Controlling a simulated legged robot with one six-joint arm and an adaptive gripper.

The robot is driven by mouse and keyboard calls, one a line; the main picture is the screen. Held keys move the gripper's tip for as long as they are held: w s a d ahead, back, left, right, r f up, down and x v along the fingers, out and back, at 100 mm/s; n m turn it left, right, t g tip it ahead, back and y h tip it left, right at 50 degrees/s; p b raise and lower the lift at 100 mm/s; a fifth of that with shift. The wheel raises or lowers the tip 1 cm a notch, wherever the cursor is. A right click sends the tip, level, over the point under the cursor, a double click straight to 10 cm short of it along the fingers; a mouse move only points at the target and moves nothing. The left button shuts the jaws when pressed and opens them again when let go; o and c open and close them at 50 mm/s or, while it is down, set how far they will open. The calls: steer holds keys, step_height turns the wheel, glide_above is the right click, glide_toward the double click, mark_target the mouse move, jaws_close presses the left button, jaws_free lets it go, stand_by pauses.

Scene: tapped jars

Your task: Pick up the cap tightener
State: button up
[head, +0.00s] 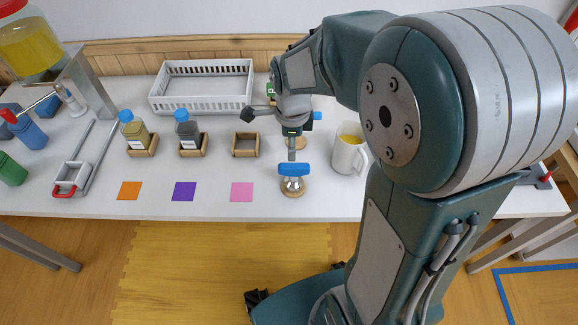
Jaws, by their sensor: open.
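What looks like the cap tightener (292,184) stands upright near the front edge of the white table (215,170). It has a blue crossbar handle on a round metal base. My gripper (291,152) is open and points down just behind and above the blue handle in the picture. Nothing shows held in it. I cannot tell how large the gap to the handle is. The far side of the gripper is hidden.
A white mug (349,158) with yellow contents stands close to the right. An empty wooden holder (245,153) and two blue-capped jars (139,135) (188,135) are left. A white basket (201,105) is behind. Orange, purple and pink squares (242,192) lie along the front.

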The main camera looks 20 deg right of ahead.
mark_target(294, 165)
steer(key=f, duration=0.3)
steer(key=shift+s+d+f, duration=0.1)
steer(key=shift+d+f, duration=0.25)
steer(key=shift+f, duration=0.05)
steer(key=f, duration=0.5)
steer(key=shift+s+a, duration=0.3)
steer(key=shift+d+f, duration=0.1)
steer(key=shift+f, duration=0.2)
jaws_close()
